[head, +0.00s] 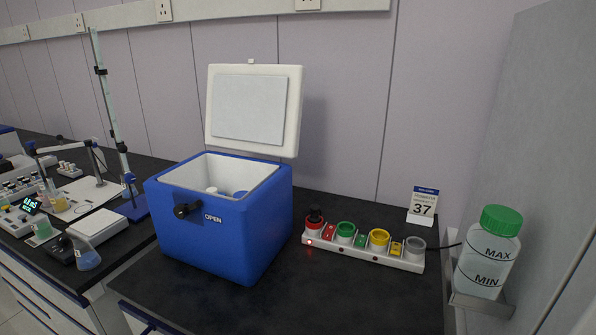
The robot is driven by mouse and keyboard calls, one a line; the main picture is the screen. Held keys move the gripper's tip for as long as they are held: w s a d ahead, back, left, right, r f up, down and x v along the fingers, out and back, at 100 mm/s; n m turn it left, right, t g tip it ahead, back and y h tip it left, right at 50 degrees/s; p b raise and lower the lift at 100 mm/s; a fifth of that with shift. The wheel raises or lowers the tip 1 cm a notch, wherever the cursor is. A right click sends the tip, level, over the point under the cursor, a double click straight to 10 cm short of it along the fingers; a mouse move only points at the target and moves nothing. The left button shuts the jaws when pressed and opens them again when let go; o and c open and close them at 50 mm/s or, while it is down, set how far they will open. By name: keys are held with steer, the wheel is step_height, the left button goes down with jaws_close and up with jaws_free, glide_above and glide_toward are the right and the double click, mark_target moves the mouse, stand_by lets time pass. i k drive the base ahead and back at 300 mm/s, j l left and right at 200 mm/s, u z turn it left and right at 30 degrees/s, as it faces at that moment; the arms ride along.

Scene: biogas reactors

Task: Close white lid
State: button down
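In the head view, the white lid (252,109) stands raised, nearly upright, at the back of a blue cooler box (219,238). Its pale grey inner panel faces me. The box stands open on the dark bench, and its white inside shows. A few small whitish and bluish items (213,190) sit inside, mostly hidden by the front wall. The front bears a black knob (186,210) and the word OPEN. My gripper is not in view.
Right of the box is a white strip (362,250) with red, green, yellow and grey round holders. A green-capped bottle (488,252) is at the far right. Lab glassware and instruments crowd the left bench. Bare bench top (330,295) lies in front.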

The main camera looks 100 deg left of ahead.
mark_target(251, 107)
steer(key=u, duration=0.45)
steer(key=k+u, duration=0.1)
steer(key=u, duration=0.75)
steer(key=k+u, duration=0.15)
steer(key=u, duration=0.75)
steer(key=j+u, duration=0.1)
steer(key=u, duration=0.35)
steer(key=l+u, duration=0.25)
steer(key=l, duration=0.3)
